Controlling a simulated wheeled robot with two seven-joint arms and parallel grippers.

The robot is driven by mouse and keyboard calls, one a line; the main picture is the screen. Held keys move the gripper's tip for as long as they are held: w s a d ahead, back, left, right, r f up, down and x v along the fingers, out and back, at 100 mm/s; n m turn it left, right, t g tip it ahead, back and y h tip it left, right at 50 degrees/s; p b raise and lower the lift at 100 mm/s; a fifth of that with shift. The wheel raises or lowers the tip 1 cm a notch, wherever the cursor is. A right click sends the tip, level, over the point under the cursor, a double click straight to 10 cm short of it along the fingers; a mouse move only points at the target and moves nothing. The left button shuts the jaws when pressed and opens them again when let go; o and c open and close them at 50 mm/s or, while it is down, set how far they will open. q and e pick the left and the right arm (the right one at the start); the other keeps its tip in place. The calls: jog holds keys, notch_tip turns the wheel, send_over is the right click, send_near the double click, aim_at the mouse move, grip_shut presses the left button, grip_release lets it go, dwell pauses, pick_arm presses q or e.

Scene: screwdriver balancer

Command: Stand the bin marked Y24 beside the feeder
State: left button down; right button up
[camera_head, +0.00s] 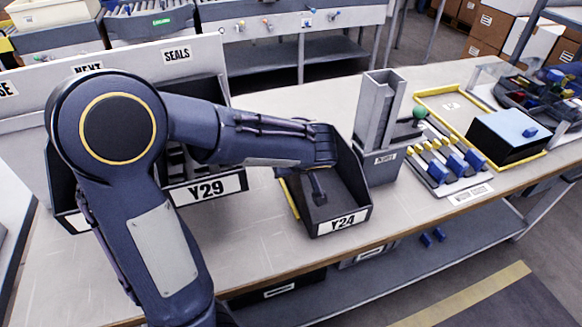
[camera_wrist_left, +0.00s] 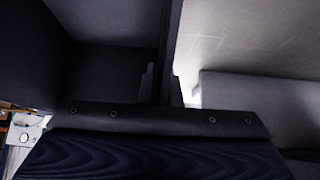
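The Y24 bin (camera_head: 343,222) is a dark open bin with a white label on its front. It looks upright on the bench, close to the left side of the grey feeder (camera_head: 380,130); I cannot tell if they touch. My left gripper (camera_head: 318,190) points down at the bin's rear, with one finger showing inside it. In the left wrist view the fingers (camera_wrist_left: 165,88) sit close on both sides of a thin bin wall (camera_wrist_left: 170,45) and appear shut on it. The arm hides part of the bin's rear. My right gripper is not in view.
The Y29 bin (camera_head: 208,190) stands to the left, before a white panel (camera_head: 130,70) with SEALS and NEXT labels. Right of the feeder are a rack with blue-handled tools (camera_head: 448,162) and a yellow-edged tray (camera_head: 450,104). Bench front-left of Y24 is clear.

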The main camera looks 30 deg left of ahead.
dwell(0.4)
pick_arm(q)
jog(key=c, duration=1.6)
grip_release()
jog(key=shift+f, duration=0.1)
jog(key=shift+o, duration=0.2)
jog(key=v, duration=0.8)
notch_tip(320, 180, up, 7)
jog(key=p, duration=0.3)
jog(key=shift+p, duration=0.35)
jog(key=shift+f, duration=0.1)
